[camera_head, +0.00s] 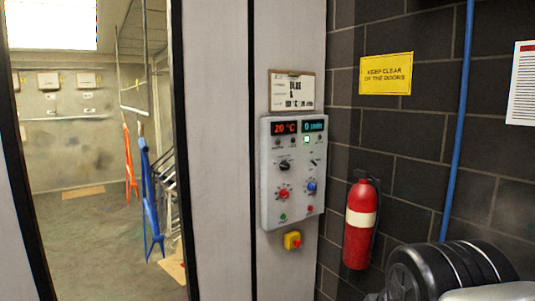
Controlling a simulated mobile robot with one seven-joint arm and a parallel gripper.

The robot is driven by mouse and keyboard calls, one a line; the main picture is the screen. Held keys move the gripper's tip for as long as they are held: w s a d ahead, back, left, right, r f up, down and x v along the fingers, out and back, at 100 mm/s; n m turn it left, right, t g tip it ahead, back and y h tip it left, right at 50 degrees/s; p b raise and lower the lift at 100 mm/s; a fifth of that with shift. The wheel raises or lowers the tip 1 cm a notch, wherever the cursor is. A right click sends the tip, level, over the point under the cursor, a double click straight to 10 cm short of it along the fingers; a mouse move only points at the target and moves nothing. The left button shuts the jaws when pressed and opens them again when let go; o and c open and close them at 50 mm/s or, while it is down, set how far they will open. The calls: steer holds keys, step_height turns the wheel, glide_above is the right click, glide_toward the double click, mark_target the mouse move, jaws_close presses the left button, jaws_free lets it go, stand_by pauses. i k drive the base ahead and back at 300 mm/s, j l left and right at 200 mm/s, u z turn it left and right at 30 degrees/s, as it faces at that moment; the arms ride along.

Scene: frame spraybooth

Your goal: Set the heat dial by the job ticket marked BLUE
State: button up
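A grey control panel (269,215) is mounted on the pale wall panel, seen at an angle. Its left display (285,128) reads 20 °C in red; its right display (314,126) shows a 0 and a small unit in teal. Below are a black knob (285,165), a red dial (284,193) and a blue dial (311,187). Their settings and labels are too small to read.
A yellow-and-red stop button (292,240) sits below the panel. A red extinguisher (360,225) hangs right of it, under a yellow sign (386,73). A blue pipe (458,120) runs down the brick wall. Blue (151,200) and orange (130,165) frames hang inside the booth at left.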

mark_target(283, 193)
steer(key=i+j, duration=0.1)
steer(key=i, duration=1.9)
steer(key=i+j+z, duration=0.15)
steer(key=i, duration=0.2)
